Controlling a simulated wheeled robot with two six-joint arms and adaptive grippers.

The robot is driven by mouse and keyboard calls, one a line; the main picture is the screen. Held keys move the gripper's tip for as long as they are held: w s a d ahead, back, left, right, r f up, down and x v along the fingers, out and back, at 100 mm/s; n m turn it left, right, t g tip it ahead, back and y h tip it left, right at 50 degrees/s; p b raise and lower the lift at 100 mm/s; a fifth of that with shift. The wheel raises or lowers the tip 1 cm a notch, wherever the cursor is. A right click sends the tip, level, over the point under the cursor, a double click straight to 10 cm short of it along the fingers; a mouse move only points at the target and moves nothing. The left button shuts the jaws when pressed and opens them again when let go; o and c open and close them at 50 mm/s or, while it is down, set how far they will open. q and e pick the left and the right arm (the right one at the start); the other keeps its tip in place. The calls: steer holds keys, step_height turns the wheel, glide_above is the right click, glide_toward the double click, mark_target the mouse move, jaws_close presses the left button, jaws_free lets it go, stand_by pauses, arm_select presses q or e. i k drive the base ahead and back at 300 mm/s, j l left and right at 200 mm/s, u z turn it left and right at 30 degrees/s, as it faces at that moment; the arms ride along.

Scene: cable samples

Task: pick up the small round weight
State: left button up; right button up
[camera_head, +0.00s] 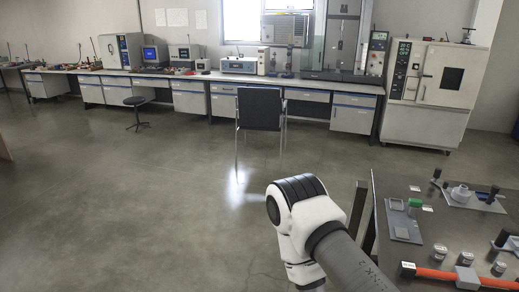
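Several small round pieces with pale tops stand in a row near the front of the grey table (386,184) at the right: a left one (439,250), a middle one (466,258) and a right one (499,268). They look like small weights, but I cannot tell which one is the task's weight. One of my arms, white and grey with a black joint cap, rises from the bottom edge left of the table. Its gripper is out of view. My other gripper is also out of view.
On the table are an orange-red cable (436,274) with a grey block (467,277), a plate with a green-topped piece (415,203), and a pale round fixture (461,194). A black post stands at the table's left edge. Chair (261,108) and benches are far behind; open floor lies left.

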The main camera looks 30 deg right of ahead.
mark_target(500, 266)
steer(key=i+j+z, duration=0.35)
steer(key=i, duration=0.25)
steer(key=i+j+z, duration=0.35)
steer(key=i, duration=0.2)
steer(key=i+z, duration=0.2)
steer(key=z, duration=0.3)
steer(key=i+z, duration=0.25)
steer(key=z, duration=0.2)
steer(key=i+z, duration=0.2)
steer(key=z, duration=0.3)
steer(key=i+j+z, duration=0.15)
steer(key=z, duration=0.35)
steer(key=i+j+z, duration=0.15)
steer(key=j+z, duration=0.3)
steer(key=i+j+z, duration=0.1)
steer(key=z, duration=0.4)
steer(key=i+j+z, duration=0.15)
steer(key=j+z, duration=0.8)
steer(key=j, duration=0.15)
steer(key=j+z, duration=0.45)
steer(key=k+j, duration=0.05)
steer(key=j, duration=0.05)
